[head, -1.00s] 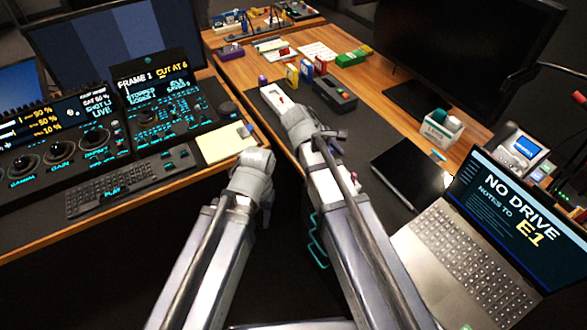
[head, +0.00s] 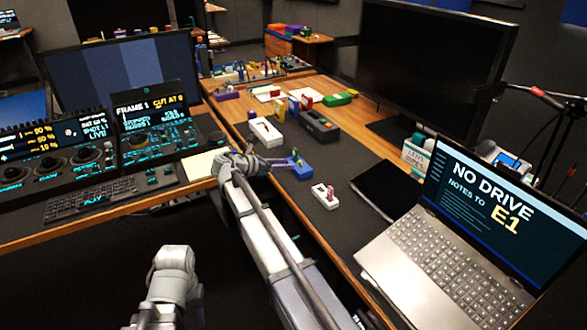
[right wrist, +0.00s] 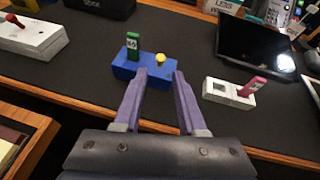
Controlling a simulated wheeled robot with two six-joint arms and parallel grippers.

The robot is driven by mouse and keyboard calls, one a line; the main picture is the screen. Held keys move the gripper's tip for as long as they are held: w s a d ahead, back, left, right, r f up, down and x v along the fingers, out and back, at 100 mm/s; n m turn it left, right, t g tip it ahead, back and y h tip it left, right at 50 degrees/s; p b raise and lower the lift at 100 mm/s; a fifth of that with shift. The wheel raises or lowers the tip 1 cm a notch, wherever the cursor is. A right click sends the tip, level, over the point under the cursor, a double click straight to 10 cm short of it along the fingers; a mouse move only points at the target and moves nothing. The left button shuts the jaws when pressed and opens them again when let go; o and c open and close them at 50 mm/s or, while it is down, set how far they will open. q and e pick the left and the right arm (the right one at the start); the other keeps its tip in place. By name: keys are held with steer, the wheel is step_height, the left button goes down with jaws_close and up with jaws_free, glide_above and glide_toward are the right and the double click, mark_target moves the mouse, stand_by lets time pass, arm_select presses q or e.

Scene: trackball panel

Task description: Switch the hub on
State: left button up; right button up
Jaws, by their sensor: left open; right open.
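No label reading "hub" can be made out. Three small switch boxes stand on the dark desk mat. A blue box (head: 299,170) carries a green labelled tab (right wrist: 132,46) and a yellow knob (right wrist: 160,57). A white box with a pink lever (head: 325,197) stands right of it, and also shows in the right wrist view (right wrist: 222,93). A white box with a red lever (head: 265,132) lies farther back. My right gripper (head: 284,163) is open and empty, its fingertips (right wrist: 157,76) just in front of the blue box. My left gripper (head: 175,262) hangs low, its fingers hard to see.
A black box (head: 318,127) and coloured blocks lie behind. A laptop (head: 450,245), a black tablet (head: 387,190) and a large monitor (head: 435,65) stand on the right. A console with a keyboard (head: 110,195) is on the left. The mat between boxes is clear.

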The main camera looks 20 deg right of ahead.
mark_target(297, 170)
steer(key=b+x, duration=0.2)
steer(key=x, duration=0.4)
steer(key=shift+d+f, duration=0.1)
steer(key=shift+d, duration=0.05)
steer(key=shift+c, duration=0.2)
jaws_close()
